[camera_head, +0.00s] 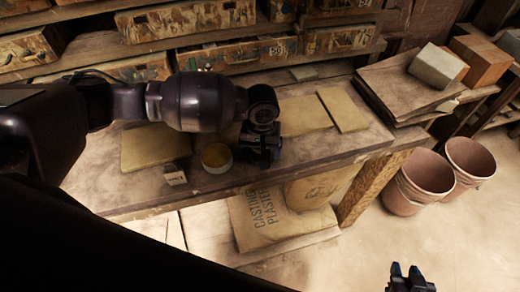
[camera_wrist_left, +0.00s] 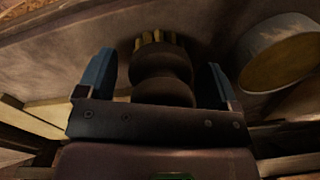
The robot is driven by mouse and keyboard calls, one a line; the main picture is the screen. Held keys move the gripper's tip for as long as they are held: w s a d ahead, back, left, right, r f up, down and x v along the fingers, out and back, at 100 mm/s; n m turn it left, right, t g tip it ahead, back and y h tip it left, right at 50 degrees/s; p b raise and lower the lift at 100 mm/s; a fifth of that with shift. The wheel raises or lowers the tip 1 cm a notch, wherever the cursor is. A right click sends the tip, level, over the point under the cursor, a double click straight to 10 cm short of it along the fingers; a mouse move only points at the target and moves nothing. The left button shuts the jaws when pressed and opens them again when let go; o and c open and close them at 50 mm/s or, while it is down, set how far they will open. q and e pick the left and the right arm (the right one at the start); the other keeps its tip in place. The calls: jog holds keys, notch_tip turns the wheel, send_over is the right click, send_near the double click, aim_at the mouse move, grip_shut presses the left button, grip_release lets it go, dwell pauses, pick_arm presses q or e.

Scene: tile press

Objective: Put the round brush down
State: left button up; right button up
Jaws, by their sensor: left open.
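The round brush (camera_wrist_left: 160,68) shows in the left wrist view, with a dark, rounded, waisted body and pale yellowish bristles at its far end. It lies between the two blue fingers of my left gripper (camera_wrist_left: 157,75), which are apart, with a gap visible on each side of the body. In the head view my left gripper (camera_head: 262,158) is low over the front of the workbench (camera_head: 310,155), just right of a small bowl; the brush cannot be made out there. My right gripper (camera_head: 406,276) is at the bottom edge, away from the bench; its finger opening is unclear.
The bowl (camera_head: 217,158) with yellowish contents stands close beside my left gripper, and a small labelled block (camera_head: 174,175) is further left. Flat tan slabs (camera_head: 343,109) lie behind. Drawers (camera_head: 185,20) line the back. Pinkish buckets (camera_head: 425,180) stand on the floor at right.

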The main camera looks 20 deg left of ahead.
pick_arm(q)
notch_tip(320, 180, up, 12)
jog(key=shift+d+f, duration=0.1)
jog(key=shift+f, duration=0.05)
pick_arm(e)
jog(key=shift+w+r, duration=0.35)
jog(key=shift+r, duration=0.05)
jog(key=shift+s+f, duration=0.1)
jog(key=shift+s, duration=0.05)
